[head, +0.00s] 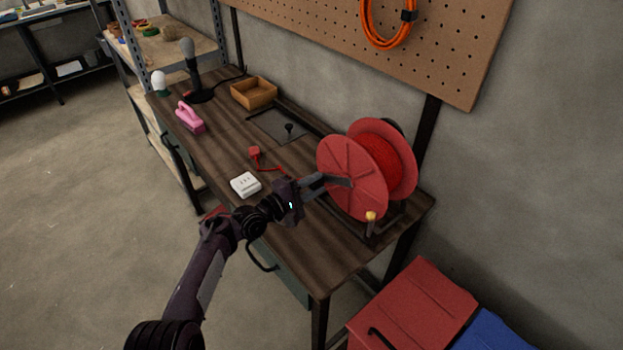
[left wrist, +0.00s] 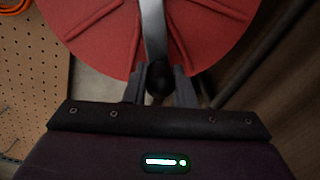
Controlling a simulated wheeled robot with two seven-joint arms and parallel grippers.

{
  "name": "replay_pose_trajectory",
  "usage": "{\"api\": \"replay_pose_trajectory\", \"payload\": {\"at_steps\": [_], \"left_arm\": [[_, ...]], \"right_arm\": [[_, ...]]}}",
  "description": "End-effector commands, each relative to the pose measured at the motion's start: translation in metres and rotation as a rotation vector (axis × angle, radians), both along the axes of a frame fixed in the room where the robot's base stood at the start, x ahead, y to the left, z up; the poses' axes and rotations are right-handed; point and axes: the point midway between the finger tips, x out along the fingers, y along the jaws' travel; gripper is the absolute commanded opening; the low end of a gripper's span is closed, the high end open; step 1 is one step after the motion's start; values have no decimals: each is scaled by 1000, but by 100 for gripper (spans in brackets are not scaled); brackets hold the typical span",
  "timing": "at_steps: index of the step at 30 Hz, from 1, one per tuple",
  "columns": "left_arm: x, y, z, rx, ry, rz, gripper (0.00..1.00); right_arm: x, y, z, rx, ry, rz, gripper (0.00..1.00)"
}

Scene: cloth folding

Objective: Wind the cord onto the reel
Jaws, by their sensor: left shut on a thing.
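The red reel (head: 352,185) stands on its dark stand at the right end of the workbench. Red cord (head: 372,148) is wound between its two discs. A loose cord end with a red plug (head: 254,153) lies on the bench left of the reel. My left gripper (head: 316,184) is at the near face of the reel, shut on the dark crank knob (left wrist: 157,80). The metal crank arm (left wrist: 153,32) runs from the knob across the red disc in the left wrist view. The fingers hide part of the knob. My right gripper is not in view.
A white socket block (head: 245,185) sits near the bench's front edge, close to my left arm. Behind are a pink object (head: 190,118), a wooden tray (head: 254,93) and a lamp (head: 190,68). A red box (head: 415,305) stands below the bench at right.

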Motion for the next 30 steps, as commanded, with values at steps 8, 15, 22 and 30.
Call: {"api": "replay_pose_trajectory", "payload": {"at_steps": [8, 15, 22, 30], "left_arm": [[-6, -4, -11, -19, 33, -2, 0], [-8, -6, -15, -18, 33, -3, 0], [-8, -6, -15, -17, 32, -3, 0], [-8, -6, -15, -18, 32, -3, 38]], "right_arm": [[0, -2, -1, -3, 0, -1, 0], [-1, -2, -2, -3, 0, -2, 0], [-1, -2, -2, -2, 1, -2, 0], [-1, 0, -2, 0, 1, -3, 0]]}}
